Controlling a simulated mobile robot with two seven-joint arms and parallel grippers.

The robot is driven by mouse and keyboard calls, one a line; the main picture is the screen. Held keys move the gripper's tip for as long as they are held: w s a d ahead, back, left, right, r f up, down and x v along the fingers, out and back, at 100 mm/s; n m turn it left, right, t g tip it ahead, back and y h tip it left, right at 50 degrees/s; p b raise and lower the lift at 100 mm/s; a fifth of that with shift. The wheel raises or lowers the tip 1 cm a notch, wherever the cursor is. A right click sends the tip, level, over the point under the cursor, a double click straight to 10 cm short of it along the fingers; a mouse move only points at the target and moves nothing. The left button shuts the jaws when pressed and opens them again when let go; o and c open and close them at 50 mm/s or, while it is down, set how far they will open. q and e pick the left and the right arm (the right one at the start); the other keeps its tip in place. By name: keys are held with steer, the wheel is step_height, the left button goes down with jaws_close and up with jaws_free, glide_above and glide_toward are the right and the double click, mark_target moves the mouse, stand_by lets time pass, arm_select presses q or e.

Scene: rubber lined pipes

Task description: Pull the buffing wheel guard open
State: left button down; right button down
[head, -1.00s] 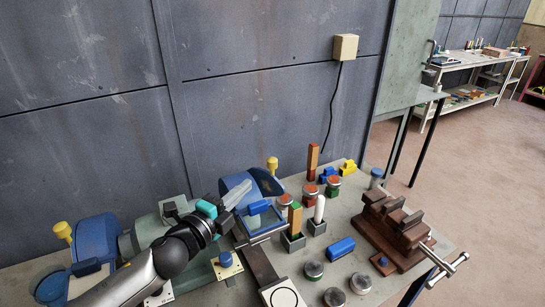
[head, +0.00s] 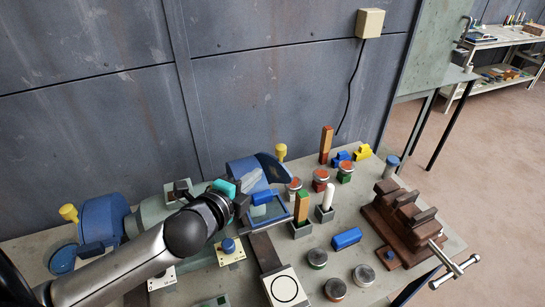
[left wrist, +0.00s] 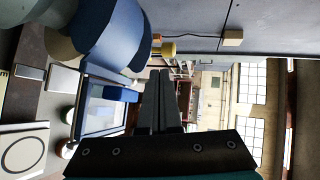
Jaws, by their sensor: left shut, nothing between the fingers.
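The bench grinder has two blue round wheel guards, one at the left (head: 103,220) and one at the right (head: 240,174). A yellow knob (head: 68,212) stands by the left guard and another (head: 281,151) by the right one. A blue-framed clear shield (head: 268,212) is in front of the right guard. My left gripper (head: 243,207) is beside the right guard; its fingers are mostly hidden there. In the left wrist view its fingers (left wrist: 160,95) are shut and empty, with the right guard (left wrist: 115,38) and yellow knob (left wrist: 163,50) beyond them, apart. My right gripper is out of view.
Right of the grinder are a brown vise (head: 402,228), a blue block (head: 346,238), several round tins and upright sticks in holders. A white plate with a circle (head: 285,288) lies at the front. A grey wall with a socket box (head: 370,23) stands behind.

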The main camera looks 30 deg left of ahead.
mark_target(279, 154)
arm_select(q)
steer(key=shift+r+p+x, duration=0.15)
steer(key=shift+r+x, duration=0.05)
steer(key=shift+x, duration=1.35)
steer(key=shift+r+p+x, duration=0.15)
steer(key=shift+r+x, duration=0.05)
steer(key=shift+x, duration=1.3)
steer(key=shift+r+p+x, duration=0.15)
steer(key=shift+r+x, duration=0.05)
steer(key=shift+x, duration=1.35)
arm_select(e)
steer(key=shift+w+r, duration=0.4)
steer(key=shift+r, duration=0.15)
arm_select(q)
steer(key=shift+w+d, duration=0.2)
steer(key=shift+w, duration=0.1)
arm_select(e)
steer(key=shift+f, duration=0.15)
